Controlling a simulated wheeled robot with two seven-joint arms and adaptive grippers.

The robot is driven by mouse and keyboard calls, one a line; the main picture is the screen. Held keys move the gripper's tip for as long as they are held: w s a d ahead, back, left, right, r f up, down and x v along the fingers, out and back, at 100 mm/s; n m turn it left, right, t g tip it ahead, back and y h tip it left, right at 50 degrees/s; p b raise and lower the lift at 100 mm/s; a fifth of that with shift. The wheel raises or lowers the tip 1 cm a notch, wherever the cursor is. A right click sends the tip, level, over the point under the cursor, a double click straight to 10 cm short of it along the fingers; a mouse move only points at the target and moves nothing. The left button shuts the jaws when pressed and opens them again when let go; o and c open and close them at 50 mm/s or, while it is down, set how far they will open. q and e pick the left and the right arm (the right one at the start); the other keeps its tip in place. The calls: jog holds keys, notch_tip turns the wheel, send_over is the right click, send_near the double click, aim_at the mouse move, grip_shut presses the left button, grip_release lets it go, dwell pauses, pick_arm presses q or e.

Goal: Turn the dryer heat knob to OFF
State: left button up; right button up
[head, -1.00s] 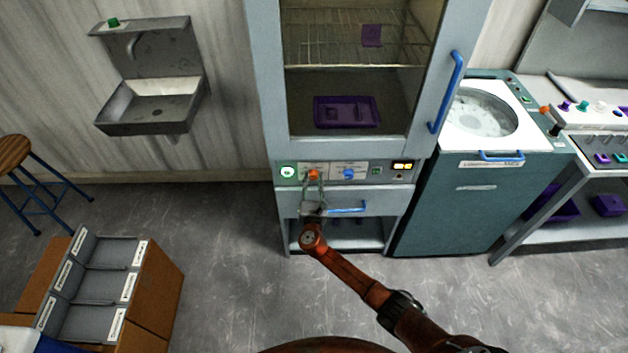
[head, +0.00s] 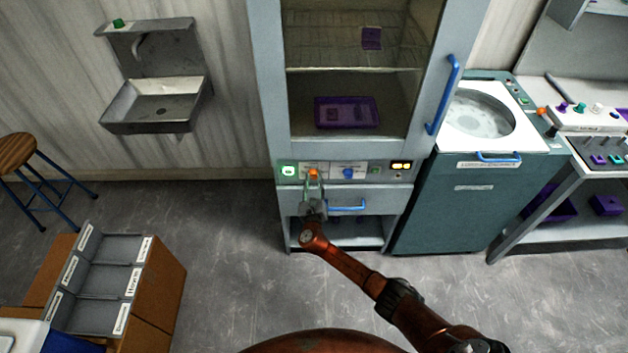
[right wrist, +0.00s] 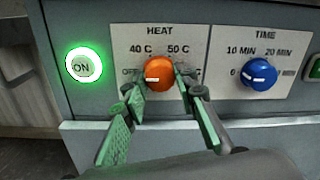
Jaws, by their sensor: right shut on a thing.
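The orange heat knob (head: 313,173) is on the front panel of the dryer (head: 264,100). In the right wrist view the heat knob (right wrist: 158,71) sits under the HEAT label, with OFF at its left and 40 C and 50 C above. Its white mark points left, towards OFF. My right gripper (head: 313,182) is at the panel; in the right wrist view its green-padded fingers (right wrist: 160,84) stand on either side of the knob, shut on it. The left finger partly covers the OFF label. My left gripper is not in view.
The blue time knob (right wrist: 261,76) is right of the heat knob, and the lit green ON button (right wrist: 84,67) is to its left. A blue drawer handle (head: 347,208) is just below the panel. A teal machine (head: 475,205) stands at the right.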

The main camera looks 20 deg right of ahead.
jog(key=shift+s+f, duration=0.1)
jog(key=shift+f, duration=0.1)
jog(key=o, duration=1.2)
jog(key=shift+r, duration=0.1)
jog(key=shift+c, duration=0.2)
jog(key=v, duration=1.2)
jog(key=shift+r, duration=0.1)
